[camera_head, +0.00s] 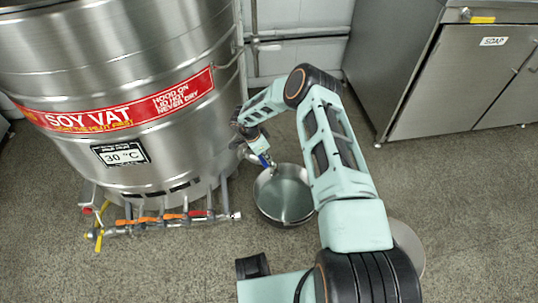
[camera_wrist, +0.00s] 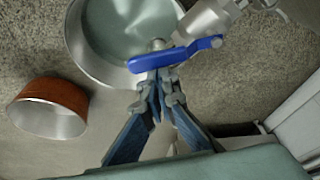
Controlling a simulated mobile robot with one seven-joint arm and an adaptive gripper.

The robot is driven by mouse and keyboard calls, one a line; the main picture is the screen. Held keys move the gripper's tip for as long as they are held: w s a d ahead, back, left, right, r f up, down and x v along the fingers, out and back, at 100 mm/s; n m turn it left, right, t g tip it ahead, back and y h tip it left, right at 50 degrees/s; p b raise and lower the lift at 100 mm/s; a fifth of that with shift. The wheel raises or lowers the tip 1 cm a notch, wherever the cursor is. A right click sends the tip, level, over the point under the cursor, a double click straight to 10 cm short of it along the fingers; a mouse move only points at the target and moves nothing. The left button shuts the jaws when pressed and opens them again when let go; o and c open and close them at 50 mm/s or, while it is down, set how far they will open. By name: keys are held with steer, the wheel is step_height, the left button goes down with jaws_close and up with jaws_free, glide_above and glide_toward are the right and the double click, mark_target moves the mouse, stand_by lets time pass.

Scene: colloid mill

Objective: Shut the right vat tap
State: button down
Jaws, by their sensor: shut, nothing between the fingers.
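The right vat tap is a metal spout (camera_wrist: 205,20) with a blue lever handle (camera_wrist: 175,54), seen close up in the wrist view. In the head view its blue handle (camera_head: 265,161) shows small at the right side of the steel soy vat (camera_head: 180,95). My gripper (camera_wrist: 158,80) is shut and empty. Its fingertips are at the blue lever, near the lever's left half in the wrist view; I cannot tell whether they touch it. In the head view my arm partly hides the tap.
A steel pan (camera_head: 285,215) with pale liquid stands on the floor below the tap. A copper-coloured pot (camera_wrist: 48,107) lies left in the wrist view. Pipes with coloured handles (camera_head: 170,217) run along the vat's lower front. A steel cabinet (camera_head: 440,85) stands at right.

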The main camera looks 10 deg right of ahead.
steer(key=a+m, duration=0.1)
steer(key=s+a+m+g, duration=0.1)
steer(key=m, duration=0.1)
steer(key=shift+a+f+m+b, duration=0.1)
steer(key=shift+a+m+b, duration=0.2)
steer(key=shift+b, duration=0.1)
steer(key=shift+a+b, duration=0.35)
steer(key=shift+a, duration=1.45)
steer(key=d+p, duration=0.1)
steer(key=s+d+r+p, duration=0.1)
steer(key=d+p, duration=0.1)
steer(key=shift+s+d+r, duration=0.2)
steer(key=shift+s+r, duration=0.05)
steer(key=shift+s, duration=0.15)
steer(key=p, duration=0.2)
glide_toward(264, 165)
steer(key=shift+w+a+r, duration=0.2)
steer(key=shift+w+r, duration=0.25)
steer(key=shift+w+a+r, duration=0.2)
steer(key=shift+w+r, duration=0.25)
steer(key=shift+r, duration=0.05)
